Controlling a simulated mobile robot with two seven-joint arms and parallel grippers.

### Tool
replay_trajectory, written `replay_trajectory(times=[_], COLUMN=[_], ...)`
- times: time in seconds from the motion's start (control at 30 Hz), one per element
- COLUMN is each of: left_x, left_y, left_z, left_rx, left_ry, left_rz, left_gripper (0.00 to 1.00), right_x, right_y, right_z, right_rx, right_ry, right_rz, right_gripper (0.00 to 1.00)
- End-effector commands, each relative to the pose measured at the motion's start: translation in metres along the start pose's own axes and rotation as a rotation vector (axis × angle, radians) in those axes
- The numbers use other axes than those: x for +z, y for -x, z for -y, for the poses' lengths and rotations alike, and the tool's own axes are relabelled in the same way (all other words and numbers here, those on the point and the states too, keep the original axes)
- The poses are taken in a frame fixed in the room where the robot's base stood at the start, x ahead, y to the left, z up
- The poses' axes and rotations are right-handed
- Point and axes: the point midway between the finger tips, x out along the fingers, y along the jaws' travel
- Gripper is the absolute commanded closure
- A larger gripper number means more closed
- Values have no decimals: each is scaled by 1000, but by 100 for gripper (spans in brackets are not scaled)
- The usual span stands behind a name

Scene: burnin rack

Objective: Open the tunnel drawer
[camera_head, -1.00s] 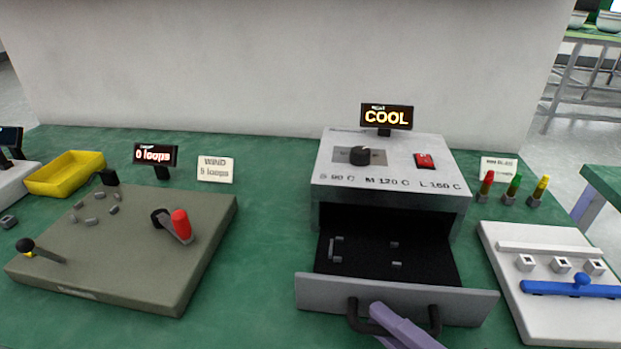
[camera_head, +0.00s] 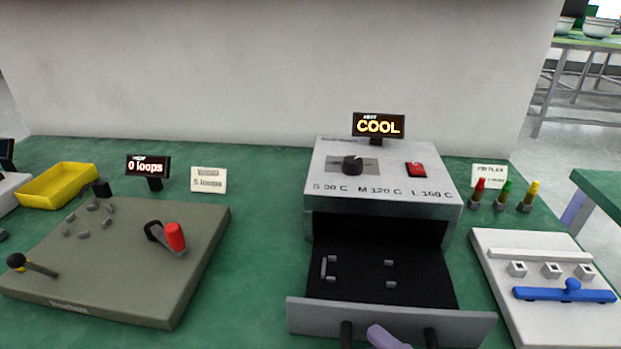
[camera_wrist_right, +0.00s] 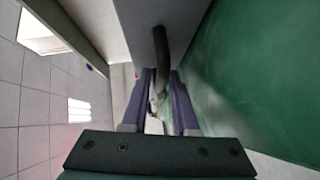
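The tunnel drawer (camera_head: 420,322) is pulled out of the grey oven box (camera_head: 330,190), its black floor showing with several small grey parts on it. Its dark bar handle (camera_head: 346,335) is at the bottom edge of the head view, partly cut off. My right gripper (camera_head: 385,338) shows there only as a purple finger at the handle. In the right wrist view my right gripper (camera_wrist_right: 161,75) has its two purple fingers on either side of the dark handle bar (camera_wrist_right: 160,48), closed on it. My left gripper is not in view.
The oven has a black knob (camera_head: 352,164), a red switch (camera_head: 415,170) and a COOL display (camera_head: 378,125). A grey winding board (camera_head: 120,260) stands left, a white fixture board (camera_head: 545,310) right. Green table is clear between the winding board and the drawer.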

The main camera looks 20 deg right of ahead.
Motion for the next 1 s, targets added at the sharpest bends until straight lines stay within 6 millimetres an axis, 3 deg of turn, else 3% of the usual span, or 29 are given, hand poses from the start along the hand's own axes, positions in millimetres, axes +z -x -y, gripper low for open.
replay_trajectory(times=[0.3, 0.5, 1.0], left_x=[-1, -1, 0], left_y=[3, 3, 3], left_z=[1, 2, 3], left_rx=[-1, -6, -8], left_ry=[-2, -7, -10], left_rz=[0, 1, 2], left_gripper=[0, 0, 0], right_x=[0, 0, 0], right_y=[61, 88, 95], right_z=[1, 0, 0], right_rx=[-6, -3, 0], right_ry=[1, 0, 0], right_rz=[1, 0, 0], right_gripper=[73, 73, 73])
